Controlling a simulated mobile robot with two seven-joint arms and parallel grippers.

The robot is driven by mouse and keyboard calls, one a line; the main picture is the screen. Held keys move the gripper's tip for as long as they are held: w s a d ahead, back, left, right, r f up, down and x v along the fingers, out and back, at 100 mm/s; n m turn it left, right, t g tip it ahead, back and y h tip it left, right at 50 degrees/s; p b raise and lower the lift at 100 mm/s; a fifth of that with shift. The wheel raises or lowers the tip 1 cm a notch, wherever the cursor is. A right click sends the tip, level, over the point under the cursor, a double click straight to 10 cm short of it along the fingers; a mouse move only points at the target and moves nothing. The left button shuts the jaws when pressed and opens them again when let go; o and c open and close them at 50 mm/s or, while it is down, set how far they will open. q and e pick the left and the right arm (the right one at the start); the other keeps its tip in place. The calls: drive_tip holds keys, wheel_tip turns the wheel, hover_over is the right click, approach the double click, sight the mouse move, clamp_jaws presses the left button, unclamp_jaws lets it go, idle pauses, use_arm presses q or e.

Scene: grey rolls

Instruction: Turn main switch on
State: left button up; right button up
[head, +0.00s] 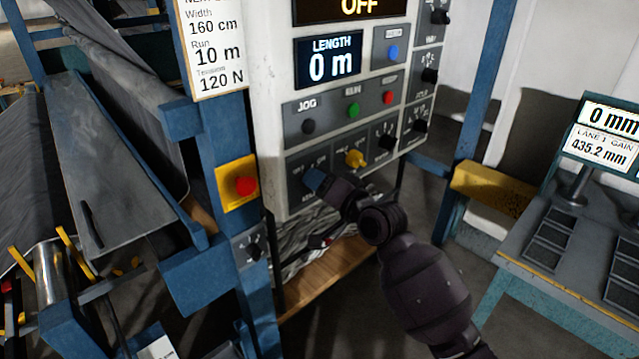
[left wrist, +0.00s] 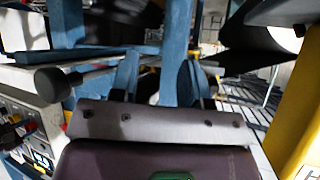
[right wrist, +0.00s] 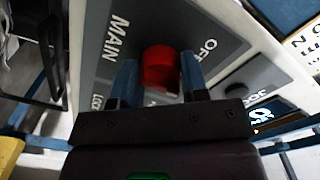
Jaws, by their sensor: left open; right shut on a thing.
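The main switch is a red knob (right wrist: 160,68) on a grey plate marked MAIN and OFF, in the right wrist view. My right gripper (right wrist: 160,85) has its blue fingers on either side of the knob and is shut on it. In the head view the right gripper (head: 318,183) reaches the lower left of the control panel (head: 270,110) and hides the knob. A display (head: 350,8) at the panel's top reads OFF. My left gripper (left wrist: 158,80) is open and empty in the left wrist view; it does not show in the head view.
A yellow selector (head: 355,158), black knobs and several coloured buttons sit near my right gripper. A red emergency button (head: 246,186) is on the blue post (head: 215,130) at left. A console (head: 560,240) stands at right. Blue frame parts lie beyond my left gripper.

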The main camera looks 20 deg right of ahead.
drive_tip(key=m, duration=0.4)
drive_tip(key=shift+m, duration=2.1)
drive_tip(key=o, duration=0.9)
drive_tip(key=shift+s, duration=0.1)
drive_tip(key=b+v, duration=0.1)
drive_tip(key=v, duration=0.9)
drive_tip(key=shift+s+d, duration=0.15)
drive_tip(key=shift+s, duration=0.15)
